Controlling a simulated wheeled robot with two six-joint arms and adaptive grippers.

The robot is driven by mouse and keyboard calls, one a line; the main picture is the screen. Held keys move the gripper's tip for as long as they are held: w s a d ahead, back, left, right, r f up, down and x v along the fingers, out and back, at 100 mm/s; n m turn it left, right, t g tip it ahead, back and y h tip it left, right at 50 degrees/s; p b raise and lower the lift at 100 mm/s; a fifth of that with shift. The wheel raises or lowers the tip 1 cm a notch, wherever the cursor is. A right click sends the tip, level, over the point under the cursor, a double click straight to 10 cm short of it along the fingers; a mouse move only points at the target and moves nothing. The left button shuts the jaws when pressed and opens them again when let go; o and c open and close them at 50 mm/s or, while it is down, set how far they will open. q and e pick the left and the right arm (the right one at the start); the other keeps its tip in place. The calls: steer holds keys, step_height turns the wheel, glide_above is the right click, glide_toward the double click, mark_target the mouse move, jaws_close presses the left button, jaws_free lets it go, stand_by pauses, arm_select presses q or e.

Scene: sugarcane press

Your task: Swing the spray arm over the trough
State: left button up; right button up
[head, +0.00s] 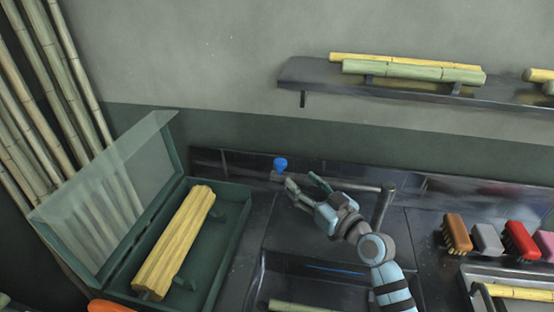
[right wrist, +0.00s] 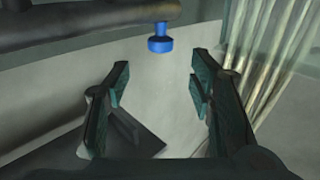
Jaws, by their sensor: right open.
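The spray arm (head: 362,187) is a grey horizontal pipe on an upright post (head: 383,208). It runs left along the back of the bench and carries a blue fitting (head: 281,164) near its left end. The dark trough (head: 258,285) is at the bottom centre, in front of the pipe, partly cut off. My right gripper (head: 302,181) is open and empty beside the pipe's left end. In the right wrist view the pipe (right wrist: 85,27) and blue fitting (right wrist: 160,44) lie beyond the spread fingertips, apart from them. My left gripper is out of view.
A green box (head: 221,270) with a raised clear lid (head: 105,195) holds yellow cane (head: 176,240) at left. Several brushes (head: 457,233) and a tray (head: 476,272) are at right. A shelf (head: 310,75) with cane is on the wall. A cane piece (head: 293,306) lies in the trough.

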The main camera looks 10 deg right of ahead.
mark_target(284, 166)
steer(key=b+x, duration=0.1)
steer(key=x, duration=1)
steer(key=shift+d+f, duration=0.1)
steer(key=shift+s+r, duration=0.15)
steer(key=shift+r, duration=0.15)
steer(key=shift+c, duration=0.8)
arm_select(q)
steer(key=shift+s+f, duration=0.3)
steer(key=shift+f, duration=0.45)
arm_select(e)
steer(key=shift+f, duration=0.1)
jaws_close()
